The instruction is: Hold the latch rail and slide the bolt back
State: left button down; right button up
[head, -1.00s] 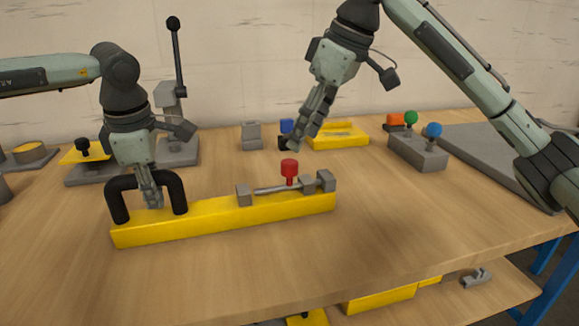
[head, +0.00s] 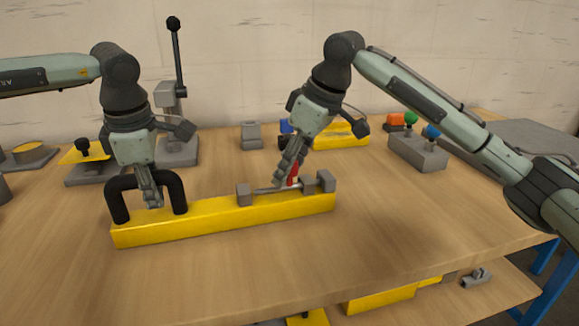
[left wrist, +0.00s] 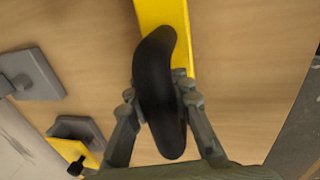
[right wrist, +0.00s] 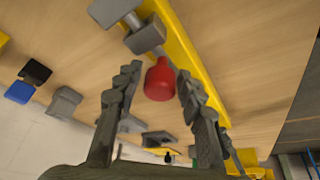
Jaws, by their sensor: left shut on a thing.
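The yellow latch rail (head: 215,222) lies on the table with a black arched handle (head: 174,190) at its left end. A grey bolt (head: 268,190) runs through grey blocks on the rail's right part, with a red knob (head: 294,170) standing up from it. My left gripper (head: 155,203) is shut on the black handle, which shows between its fingers in the left wrist view (left wrist: 158,95). My right gripper (head: 282,182) is at the red knob and partly hides it. In the right wrist view its fingers (right wrist: 157,85) are open, with the knob between them and gaps on both sides.
Behind the rail stand a grey block (head: 251,136), a yellow fixture (head: 340,136) and a grey base with coloured knobs (head: 418,152). A tall black lever (head: 177,60) stands behind my left gripper. The table in front of the rail is clear.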

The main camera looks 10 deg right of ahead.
grip_shut()
pick_arm(q)
jog(key=shift+d, duration=0.1)
pick_arm(e)
jog(key=shift+s+a, duration=0.15)
jog(key=shift+a, duration=2.4)
jog(key=shift+o, duration=0.5)
grip_release()
jog(key=shift+o, duration=1.4)
jog(key=shift+d, duration=0.1)
jog(key=shift+r, duration=0.1)
